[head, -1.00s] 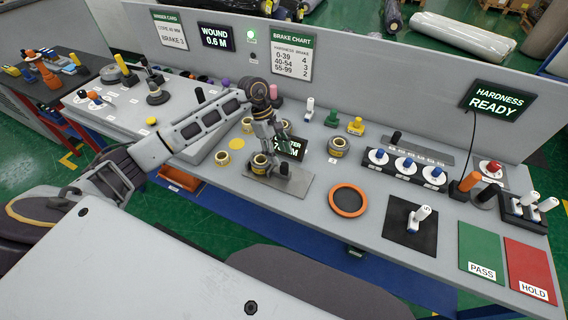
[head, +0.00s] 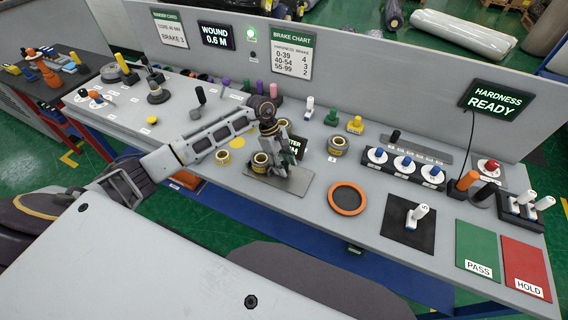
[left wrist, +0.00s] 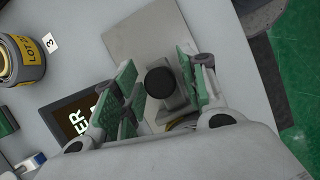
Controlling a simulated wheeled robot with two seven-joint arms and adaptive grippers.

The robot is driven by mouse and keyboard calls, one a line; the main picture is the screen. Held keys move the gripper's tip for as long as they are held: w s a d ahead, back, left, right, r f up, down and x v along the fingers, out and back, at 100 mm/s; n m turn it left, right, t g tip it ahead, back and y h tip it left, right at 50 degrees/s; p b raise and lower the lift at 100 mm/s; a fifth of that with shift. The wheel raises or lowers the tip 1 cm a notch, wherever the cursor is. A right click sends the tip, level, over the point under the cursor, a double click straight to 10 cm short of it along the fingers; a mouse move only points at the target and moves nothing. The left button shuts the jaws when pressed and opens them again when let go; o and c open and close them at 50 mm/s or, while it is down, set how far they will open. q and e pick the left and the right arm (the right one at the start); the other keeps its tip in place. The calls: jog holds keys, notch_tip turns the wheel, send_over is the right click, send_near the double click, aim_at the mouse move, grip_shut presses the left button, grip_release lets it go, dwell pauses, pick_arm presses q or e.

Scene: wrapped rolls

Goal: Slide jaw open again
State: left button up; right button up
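The jaw is a small grey block with a black knob (left wrist: 160,82) on top, on a grey metal plate (head: 297,190). The plate also shows in the left wrist view (left wrist: 138,35). A yellow-edged roll (head: 260,161) stands upright on the plate beside the jaw; in the left wrist view mostly hidden. My left gripper (head: 284,164) is low over the plate, its fingers hiding much of the jaw in the head view. In the left wrist view the green-padded fingers (left wrist: 156,62) stand open either side of the knob, with gaps visible. My right gripper is out of view.
A meter display (left wrist: 76,125) stands close behind my left gripper. A wrapped roll (head: 337,145) sits to the right, by label 3. An orange-rimmed ring (head: 347,199) lies right of the plate. Bare table lies in front of the plate.

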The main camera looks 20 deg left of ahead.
pick_arm(q)
grip_shut()
jog(key=shift+d, duration=0.1)
jog(key=shift+d+b, duration=0.7)
jog(key=shift+d, duration=0.45)
jog(key=shift+o, duration=1.6)
grip_release()
jog(key=shift+d, duration=0.15)
